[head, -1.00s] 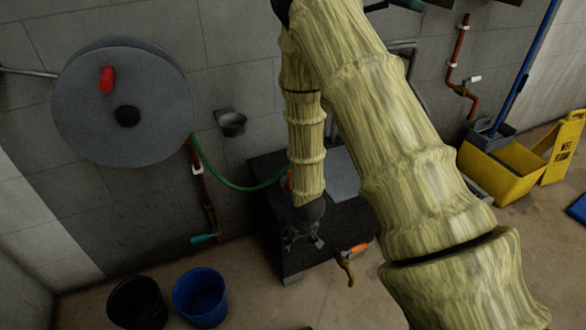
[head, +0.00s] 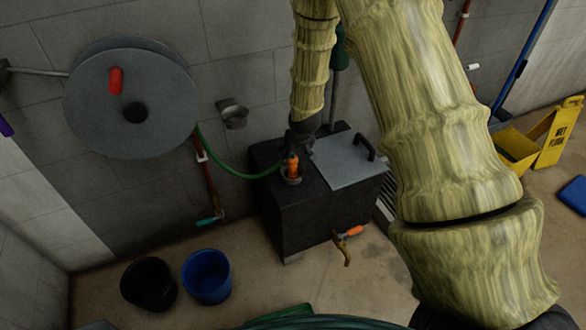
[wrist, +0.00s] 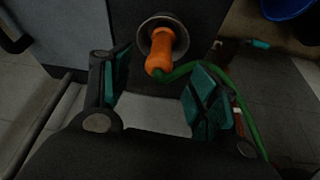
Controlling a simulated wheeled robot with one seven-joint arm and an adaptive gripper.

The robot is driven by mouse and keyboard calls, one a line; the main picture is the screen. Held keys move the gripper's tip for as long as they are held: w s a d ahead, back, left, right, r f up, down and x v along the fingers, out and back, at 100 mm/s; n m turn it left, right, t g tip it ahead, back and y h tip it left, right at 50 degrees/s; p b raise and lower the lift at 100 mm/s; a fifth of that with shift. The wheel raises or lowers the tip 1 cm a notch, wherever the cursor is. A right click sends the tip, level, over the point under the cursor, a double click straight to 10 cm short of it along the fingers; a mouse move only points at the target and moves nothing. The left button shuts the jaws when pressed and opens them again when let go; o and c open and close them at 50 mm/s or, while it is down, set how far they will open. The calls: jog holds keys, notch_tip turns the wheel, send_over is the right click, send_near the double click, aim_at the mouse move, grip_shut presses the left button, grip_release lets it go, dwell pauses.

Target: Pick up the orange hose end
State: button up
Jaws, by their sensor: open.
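The orange hose end (head: 292,165) sits in a small round cup (head: 291,180) on the dark box, with the green hose (head: 235,172) running from it to the reel. In the wrist view the orange hose end (wrist: 161,52) lies ahead of my fingers, roughly centred between them, with the cup's rim (wrist: 163,20) around it. My gripper (wrist: 158,82) is open and empty, its teal pads spread apart. In the head view my gripper (head: 301,137) is just above the hose end, its fingers partly hard to make out. No contact is visible.
The dark box (head: 315,225) has a grey lid with a handle (head: 364,147) and a brass tap with an orange lever (head: 345,240). A hose reel (head: 130,100) hangs at left. Black (head: 148,285) and blue (head: 206,277) buckets stand on the floor.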

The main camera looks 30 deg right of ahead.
aim_at(293, 158)
jog(key=shift+w+x, duration=0.2)
jog(key=shift+x, duration=1.45)
jog(key=shift+w+x, duration=0.15)
jog(key=shift+x, duration=1.5)
jog(key=shift+r, duration=0.15)
jog(key=c, duration=1.3)
